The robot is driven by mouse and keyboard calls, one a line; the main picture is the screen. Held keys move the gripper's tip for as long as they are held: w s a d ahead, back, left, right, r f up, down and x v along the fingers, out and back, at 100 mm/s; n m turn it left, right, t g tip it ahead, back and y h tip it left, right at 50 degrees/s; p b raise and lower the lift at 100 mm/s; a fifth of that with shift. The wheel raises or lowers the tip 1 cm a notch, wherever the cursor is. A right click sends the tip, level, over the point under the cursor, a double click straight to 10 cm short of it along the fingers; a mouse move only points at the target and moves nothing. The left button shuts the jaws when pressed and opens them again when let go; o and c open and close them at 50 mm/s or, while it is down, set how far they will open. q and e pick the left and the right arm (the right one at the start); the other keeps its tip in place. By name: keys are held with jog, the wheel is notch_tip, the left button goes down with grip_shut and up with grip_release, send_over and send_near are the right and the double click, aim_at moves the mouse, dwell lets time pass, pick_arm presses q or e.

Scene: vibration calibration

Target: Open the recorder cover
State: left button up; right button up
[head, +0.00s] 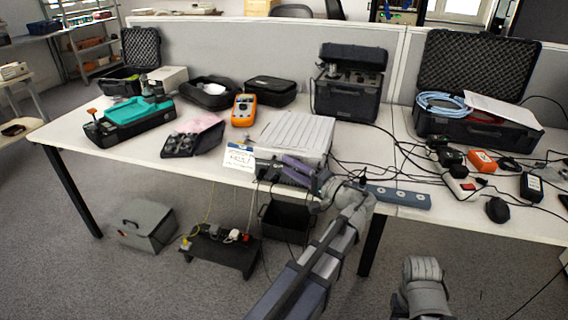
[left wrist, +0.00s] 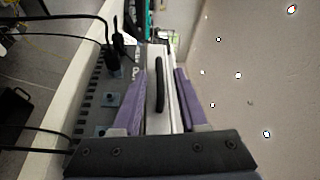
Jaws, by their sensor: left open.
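The recorder (head: 295,130) is a pale box with a ribbed light top near the front edge of the table, at the middle of the head view. Its cover looks down. My left gripper (head: 304,170) is at the recorder's front side, with purple fingers apart. In the left wrist view, a pale panel with a black handle (left wrist: 159,85) lies between the purple fingers of the gripper (left wrist: 158,95). I cannot tell whether either finger touches it. The fingers hide part of the recorder's front in the head view. My right gripper is out of view.
A white sign (head: 239,157) stands left of the gripper. A grey power strip (head: 397,195) lies to the right, among black cables. An orange meter (head: 243,110) and a teal-topped case (head: 135,117) stand further left. An open black case (head: 478,125) is at right.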

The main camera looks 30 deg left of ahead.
pick_arm(q)
jog(key=shift+w+a+r, duration=0.1)
jog(key=shift+w+a, duration=0.1)
jog(key=shift+a, duration=1.2)
grip_shut()
dwell(0.5)
